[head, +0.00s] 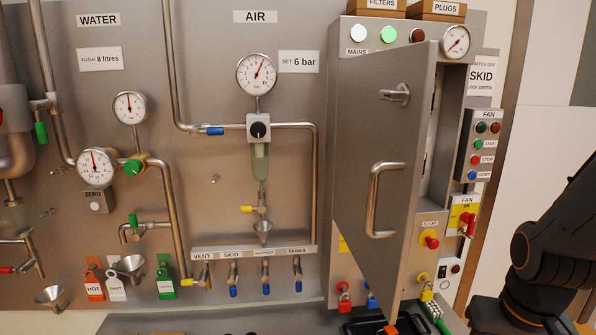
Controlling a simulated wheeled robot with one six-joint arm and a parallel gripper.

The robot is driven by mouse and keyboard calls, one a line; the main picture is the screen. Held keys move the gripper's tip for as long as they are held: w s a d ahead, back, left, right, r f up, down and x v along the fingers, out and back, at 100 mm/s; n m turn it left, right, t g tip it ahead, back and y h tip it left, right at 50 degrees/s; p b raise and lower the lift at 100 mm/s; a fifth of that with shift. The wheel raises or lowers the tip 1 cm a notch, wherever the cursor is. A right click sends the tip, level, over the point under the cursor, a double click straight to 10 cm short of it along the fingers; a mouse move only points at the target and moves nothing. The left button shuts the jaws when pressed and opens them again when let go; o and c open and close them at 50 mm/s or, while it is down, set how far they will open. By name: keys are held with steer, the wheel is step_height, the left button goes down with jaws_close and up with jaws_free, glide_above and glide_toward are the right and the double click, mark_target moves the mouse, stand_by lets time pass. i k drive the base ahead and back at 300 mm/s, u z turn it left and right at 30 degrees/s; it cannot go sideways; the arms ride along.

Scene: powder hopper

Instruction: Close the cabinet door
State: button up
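The grey metal cabinet door (365,130) stands partly open in the head view. It appears hinged on its left side, with its right edge swung out toward me. A long vertical bar handle (373,200) and a small latch handle (397,94) are on its front face. A narrow strip of the cabinet interior (447,125) shows to the right of the door. The cabinet body (338,90) is on the wall panel. My dark arm is at the lower right, apart from the door. My gripper is not visible.
A fan button box (480,145) and a red-handled yellow switch (464,215) sit right of the door. Red and blue padlocks (344,298) hang below it. A black item (365,327) lies under the door's lower corner. Pipes and gauges (257,74) fill the left panel.

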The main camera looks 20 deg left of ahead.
mark_target(381, 145)
steer(key=u, duration=0.8)
